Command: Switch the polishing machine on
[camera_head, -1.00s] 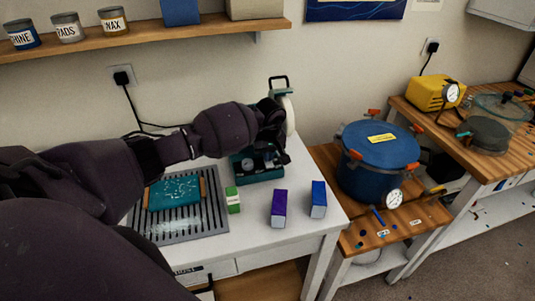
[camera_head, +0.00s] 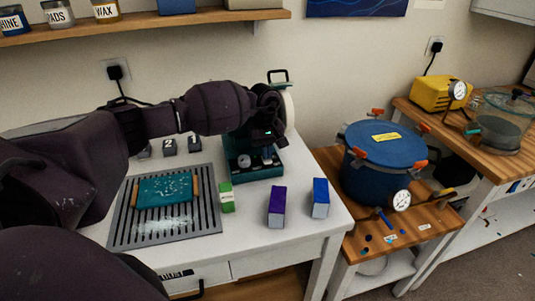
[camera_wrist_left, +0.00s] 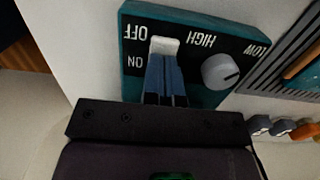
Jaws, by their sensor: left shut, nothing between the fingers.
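The polishing machine (camera_head: 240,174) is a teal box at the back right of the white table, with a pale wheel (camera_head: 289,106) behind my arm. The left wrist view shows its panel (camera_wrist_left: 136,88) with OFF, ON, HIGH and LOW labels, a pale switch (camera_wrist_left: 164,46) and a grey round knob (camera_wrist_left: 220,71). My left gripper (camera_head: 267,152) is over the panel, shut and empty. In the left wrist view its fingertips (camera_wrist_left: 164,62) are at the switch and partly cover it. I cannot tell whether they touch it or which way it is set. My right gripper is not in view.
A slotted grey tray (camera_head: 118,228) holds a teal block (camera_head: 165,191). Green (camera_head: 227,197), purple (camera_head: 276,206) and blue (camera_head: 320,198) boxes stand in front of the machine. A blue pot (camera_head: 380,170) stands on a lower wooden table to the right.

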